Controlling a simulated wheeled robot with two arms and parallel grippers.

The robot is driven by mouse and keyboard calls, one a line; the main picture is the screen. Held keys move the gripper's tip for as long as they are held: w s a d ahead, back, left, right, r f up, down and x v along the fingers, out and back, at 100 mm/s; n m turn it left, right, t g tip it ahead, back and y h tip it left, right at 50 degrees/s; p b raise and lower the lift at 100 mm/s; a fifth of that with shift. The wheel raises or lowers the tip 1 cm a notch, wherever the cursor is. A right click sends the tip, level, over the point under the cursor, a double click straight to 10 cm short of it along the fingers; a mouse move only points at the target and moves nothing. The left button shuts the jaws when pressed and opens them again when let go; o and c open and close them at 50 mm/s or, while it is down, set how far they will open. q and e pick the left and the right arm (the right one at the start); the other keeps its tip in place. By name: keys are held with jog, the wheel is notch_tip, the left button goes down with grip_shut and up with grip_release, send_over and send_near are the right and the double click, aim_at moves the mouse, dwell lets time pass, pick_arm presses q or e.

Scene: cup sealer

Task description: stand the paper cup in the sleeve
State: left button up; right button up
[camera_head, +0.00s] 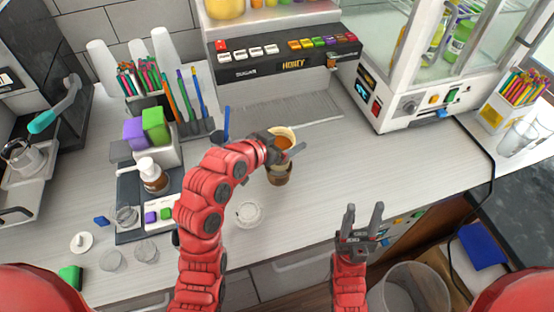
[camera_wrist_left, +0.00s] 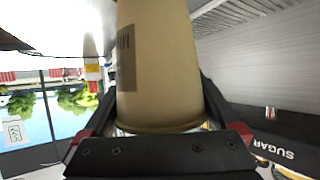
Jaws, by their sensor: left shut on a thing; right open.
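In the left wrist view the cup (camera_wrist_left: 160,65) fills the space between the fingers (camera_wrist_left: 160,125) and shows a dark label. A brown, round piece (camera_head: 279,176), which looks like the sleeve, is directly below the cup in the head view. The gripper partly covers the space between them, and I cannot tell whether the cup's base is inside it. My right gripper (camera_head: 363,216) is open and empty near the counter's front edge.
A clear round lid or ring (camera_head: 248,213) lies on the counter left of the brown piece. A brown-and-white bottle (camera_head: 152,175) and pen holders stand at left. The dispenser (camera_head: 284,50) is behind, and a white machine (camera_head: 408,105) is at right. The counter right of the cup is clear.

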pick_arm(q)
jog(key=shift+f, duration=0.65)
jog(key=shift+f+p, duration=0.45)
jog(key=shift+f, duration=0.2)
notch_tip(320, 180, down, 3)
jog(key=shift+f+p, duration=0.15)
jog(key=shift+p, duration=0.55)
jog(key=shift+f, duration=0.1)
jog(key=shift+f+b, duration=0.35)
jog(key=shift+b, duration=0.25)
jog(key=o, duration=1.3)
jog(key=shift+r, duration=0.1)
